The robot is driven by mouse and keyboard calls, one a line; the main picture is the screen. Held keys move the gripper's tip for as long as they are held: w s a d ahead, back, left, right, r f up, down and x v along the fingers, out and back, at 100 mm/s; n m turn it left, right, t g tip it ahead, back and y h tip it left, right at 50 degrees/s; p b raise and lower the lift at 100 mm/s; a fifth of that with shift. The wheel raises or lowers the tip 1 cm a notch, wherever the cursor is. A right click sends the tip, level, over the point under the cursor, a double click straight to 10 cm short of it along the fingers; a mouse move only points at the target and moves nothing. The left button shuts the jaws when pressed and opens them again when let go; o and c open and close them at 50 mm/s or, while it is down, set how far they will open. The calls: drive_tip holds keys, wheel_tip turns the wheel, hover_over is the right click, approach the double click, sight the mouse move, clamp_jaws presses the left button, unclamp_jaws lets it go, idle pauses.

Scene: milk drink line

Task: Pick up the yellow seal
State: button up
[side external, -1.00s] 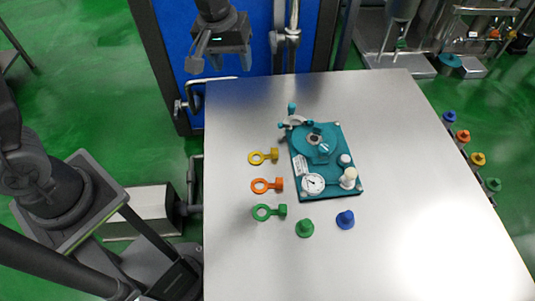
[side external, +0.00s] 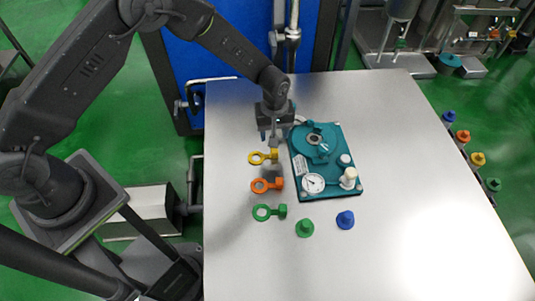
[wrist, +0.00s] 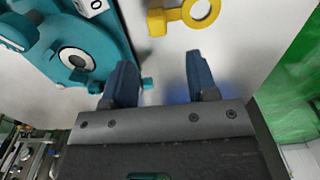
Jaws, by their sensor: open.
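The yellow seal (side external: 262,157), a ring with a small block at one end, lies flat on the metal table, left of the teal fixture. It also shows in the wrist view (wrist: 183,17) near the top edge, ahead of the fingertips, with its ring partly cut off by the frame. My gripper (side external: 270,133) is just behind the yellow seal, above the table and close to the fixture's back left corner. In the wrist view my gripper (wrist: 158,75) has its two blue fingers apart, with nothing between them.
The teal fixture (side external: 328,188) with a gauge stands right of the seal. An orange seal (side external: 267,185) and a green seal (side external: 268,212) lie in front of the yellow one. Green (side external: 305,229) and blue (side external: 345,220) plugs stand nearer. The table's right side is clear.

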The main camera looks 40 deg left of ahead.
sight(263, 155)
drive_tip(key=shift+d+f, duration=0.1)
drive_tip(key=shift+f, duration=3.45)
drive_tip(key=shift+c, duration=0.2)
clamp_jaws()
